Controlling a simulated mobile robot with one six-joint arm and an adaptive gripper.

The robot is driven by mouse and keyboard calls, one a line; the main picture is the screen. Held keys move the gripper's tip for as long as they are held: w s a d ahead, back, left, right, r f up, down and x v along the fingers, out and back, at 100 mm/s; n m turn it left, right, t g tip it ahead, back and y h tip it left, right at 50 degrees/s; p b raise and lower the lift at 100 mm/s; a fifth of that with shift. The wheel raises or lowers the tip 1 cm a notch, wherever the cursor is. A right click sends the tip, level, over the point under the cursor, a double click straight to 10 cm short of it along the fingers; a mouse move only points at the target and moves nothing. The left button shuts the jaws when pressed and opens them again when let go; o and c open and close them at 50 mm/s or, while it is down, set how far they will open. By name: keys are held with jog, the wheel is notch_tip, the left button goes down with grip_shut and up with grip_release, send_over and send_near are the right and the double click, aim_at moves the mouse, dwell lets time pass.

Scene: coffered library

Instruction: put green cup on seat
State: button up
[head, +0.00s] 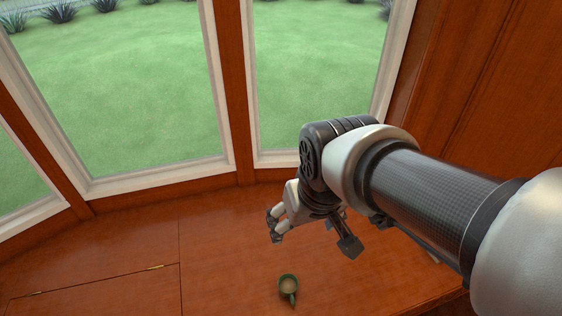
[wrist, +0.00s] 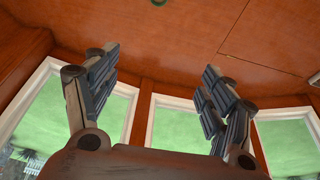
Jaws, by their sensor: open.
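The green cup (head: 288,279) stands upright on the wooden window seat (head: 225,260), with its handle toward the bottom of the head view. It looks partly filled with something pale brown. My gripper (head: 312,240) is open and empty. In the head view it is above and a little right of the cup, apart from it. In the wrist view the open fingers (wrist: 160,75) frame only windows and wood.
Tall windows with white frames (head: 160,180) rise behind the seat. A wood panel wall (head: 490,100) stands at the right. A hinged lid (head: 110,293) lies flush in the seat at the left. The seat around the cup is clear.

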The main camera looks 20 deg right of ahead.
jog(key=s+r, duration=0.2)
jog(key=s, duration=0.6)
jog(key=shift+s+a+r+t, duration=0.15)
jog(key=shift+a+t, duration=0.05)
jog(key=shift+t, duration=0.2)
jog(key=shift+c, duration=0.4)
